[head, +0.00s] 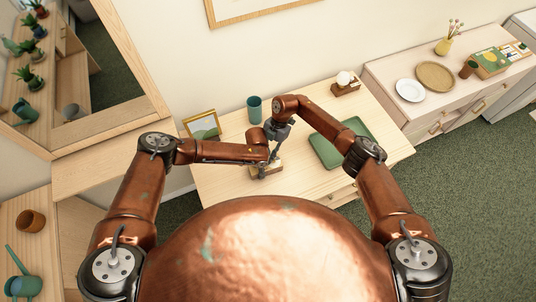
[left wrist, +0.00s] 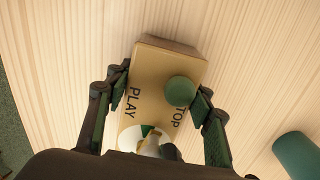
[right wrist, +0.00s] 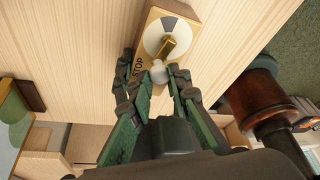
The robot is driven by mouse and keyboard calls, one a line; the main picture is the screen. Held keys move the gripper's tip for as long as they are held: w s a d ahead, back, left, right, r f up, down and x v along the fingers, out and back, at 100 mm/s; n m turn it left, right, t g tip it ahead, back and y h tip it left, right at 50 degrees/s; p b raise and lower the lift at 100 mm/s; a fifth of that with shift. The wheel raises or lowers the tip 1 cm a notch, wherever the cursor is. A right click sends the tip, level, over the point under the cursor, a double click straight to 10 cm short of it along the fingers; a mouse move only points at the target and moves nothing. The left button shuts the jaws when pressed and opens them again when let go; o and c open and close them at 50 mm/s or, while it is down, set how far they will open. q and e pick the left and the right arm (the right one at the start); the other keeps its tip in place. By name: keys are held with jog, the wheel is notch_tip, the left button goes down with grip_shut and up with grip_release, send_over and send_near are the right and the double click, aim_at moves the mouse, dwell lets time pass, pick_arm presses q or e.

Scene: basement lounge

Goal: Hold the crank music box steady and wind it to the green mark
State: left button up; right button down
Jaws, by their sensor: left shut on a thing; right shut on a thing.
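The music box (head: 275,172), a tan block marked PLAY and STOP, lies on the light wooden table. In the left wrist view, my left gripper (left wrist: 162,95) has its fingers on both sides of the box (left wrist: 158,65). A green round knob (left wrist: 180,92) sits beside the STOP lettering. A white dial with a green sector (left wrist: 147,130) shows partly, its lower part hidden. In the right wrist view, the brass crank (right wrist: 169,47) crosses the dial (right wrist: 160,30), which shows a dark grey sector. My right gripper (right wrist: 157,78) is shut on the pale crank knob (right wrist: 159,71).
A green tray (head: 325,150) lies right of the box. A teal cup (head: 254,108), a picture frame (head: 203,126) and a wooden stand with a white ball (head: 345,83) stand toward the back. A sideboard (head: 400,62) with dishes is at right.

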dwell(0.4)
jog(key=c, duration=1.8)
grip_release()
jog(key=m, duration=0.2)
jog(key=m+t+y, duration=0.1)
jog(key=m, duration=0.1)
jog(key=shift+w+d+m, duration=0.1)
jog(key=shift+w+m, duration=0.2)
jog(key=shift+w, duration=0.1)
jog(key=m+t, duration=0.1)
jog(key=m, duration=0.1)
jog(key=m+t, duration=0.1)
jog(key=m, duration=0.1)
jog(key=w+m, duration=0.1)
jog(key=m, duration=0.1)
jog(key=shift+d+t+y, duration=0.4)
jog(key=d+r+m, duration=0.1)
jog(key=d+r, duration=0.4)
jog(key=r, duration=0.6)
jog(key=shift+s+d+m+t+h, duration=0.3)
jog(key=shift+s+d+m+t, duration=0.6)
jog(key=shift+s+d+m, duration=1.15)
